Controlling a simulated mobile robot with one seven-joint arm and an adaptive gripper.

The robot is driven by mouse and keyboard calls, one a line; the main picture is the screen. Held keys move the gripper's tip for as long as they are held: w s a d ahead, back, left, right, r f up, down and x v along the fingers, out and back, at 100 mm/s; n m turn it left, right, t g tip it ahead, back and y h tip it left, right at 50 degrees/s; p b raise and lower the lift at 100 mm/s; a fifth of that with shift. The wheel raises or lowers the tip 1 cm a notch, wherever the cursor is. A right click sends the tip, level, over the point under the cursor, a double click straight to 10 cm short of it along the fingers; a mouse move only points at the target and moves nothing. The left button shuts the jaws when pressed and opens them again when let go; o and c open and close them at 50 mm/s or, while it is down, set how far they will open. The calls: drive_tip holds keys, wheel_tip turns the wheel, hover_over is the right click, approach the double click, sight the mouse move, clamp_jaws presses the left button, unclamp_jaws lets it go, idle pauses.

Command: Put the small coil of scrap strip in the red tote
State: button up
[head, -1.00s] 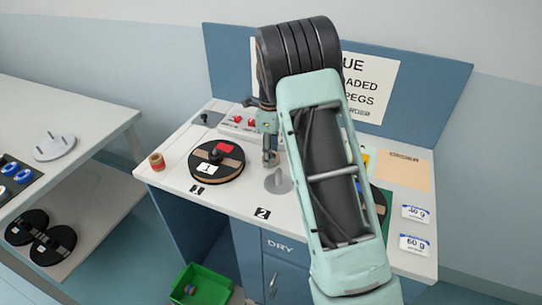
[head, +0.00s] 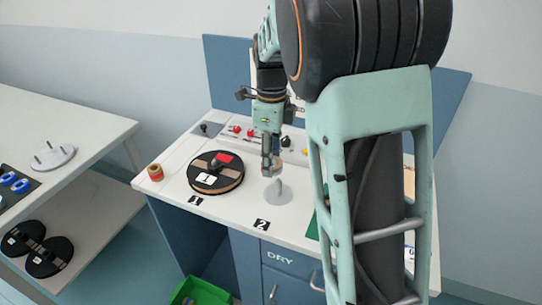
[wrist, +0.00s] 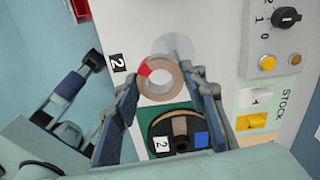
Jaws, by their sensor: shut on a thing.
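My gripper (head: 268,168) is above the station top, just beside and over the grey disc with a post (head: 278,194) near the label 2. In the wrist view my gripper (wrist: 166,86) is shut on a small tan coil (wrist: 176,86) with a red patch on its left side. The coil sits between the fingertips, its open centre facing the camera. In the head view the coil (head: 278,163) is small and partly hidden by the fingers.
A reel labelled 1 (head: 215,172) lies left of the gripper, and an orange roll (head: 155,172) lies farther left. A green bin (head: 200,292) is on the floor. In the wrist view a reel labelled 2 (wrist: 178,145) is below the coil. The switch panel (head: 235,131) runs along the back.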

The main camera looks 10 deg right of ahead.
drive_tip(key=shift+s+a+r, duration=0.15)
drive_tip(key=shift+s+r, duration=0.2)
drive_tip(key=shift+s, duration=0.4)
drive_tip(key=shift+s+a+r, duration=0.1)
drive_tip(key=shift+s+r, duration=0.2)
drive_tip(key=shift+s, duration=0.45)
